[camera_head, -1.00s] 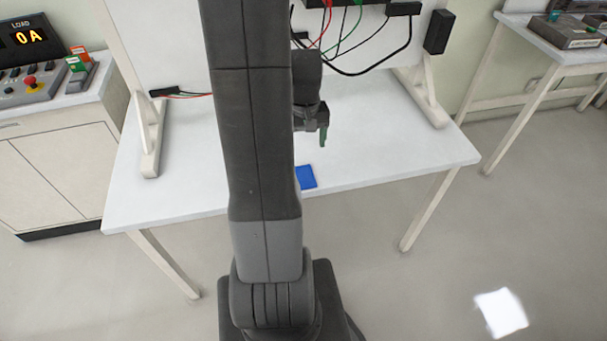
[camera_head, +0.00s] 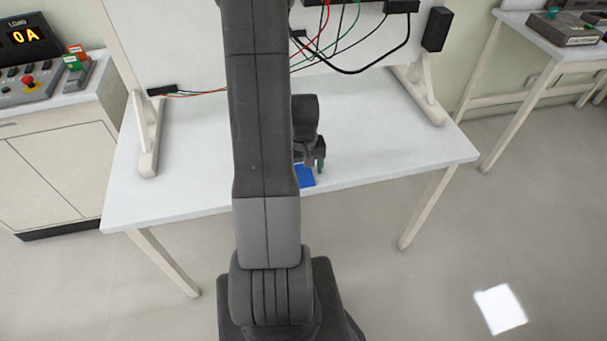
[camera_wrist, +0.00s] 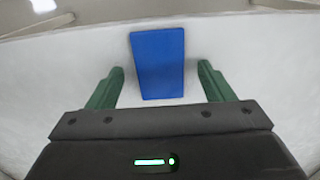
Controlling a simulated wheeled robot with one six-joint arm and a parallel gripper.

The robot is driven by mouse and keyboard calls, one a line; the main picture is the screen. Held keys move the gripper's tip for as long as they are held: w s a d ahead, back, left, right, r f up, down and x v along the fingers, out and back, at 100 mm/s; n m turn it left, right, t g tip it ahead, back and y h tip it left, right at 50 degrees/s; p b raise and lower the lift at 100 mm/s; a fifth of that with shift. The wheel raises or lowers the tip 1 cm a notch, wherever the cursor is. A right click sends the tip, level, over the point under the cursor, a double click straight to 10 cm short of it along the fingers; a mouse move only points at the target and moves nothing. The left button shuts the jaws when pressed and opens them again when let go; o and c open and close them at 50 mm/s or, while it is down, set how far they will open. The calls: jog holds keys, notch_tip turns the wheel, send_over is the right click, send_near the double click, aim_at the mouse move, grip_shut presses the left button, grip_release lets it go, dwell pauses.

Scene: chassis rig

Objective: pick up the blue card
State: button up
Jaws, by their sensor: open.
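The blue card (camera_wrist: 158,62) lies flat on the white table (camera_head: 400,150) near its front edge. In the wrist view it sits between and a little beyond my two green fingertips, with a gap on each side. In the head view only part of the blue card (camera_head: 306,178) shows, the rest hidden by my arm and gripper. My gripper (camera_wrist: 160,78) is open and empty, its fingers on either side of the card's near end. In the head view my gripper (camera_head: 317,165) is low, just above or at the card; the exact height is unclear.
A white upright panel (camera_head: 190,50) with black, red and green cables (camera_head: 350,50) stands at the table's back on two feet. A cabinet (camera_head: 60,160) with a control box is at left, another table (camera_head: 545,45) at right. The table's right part is clear.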

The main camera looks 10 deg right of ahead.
jog(key=shift+f, duration=0.1)
jog(key=c, duration=1.1)
jog(key=shift+c, duration=0.2)
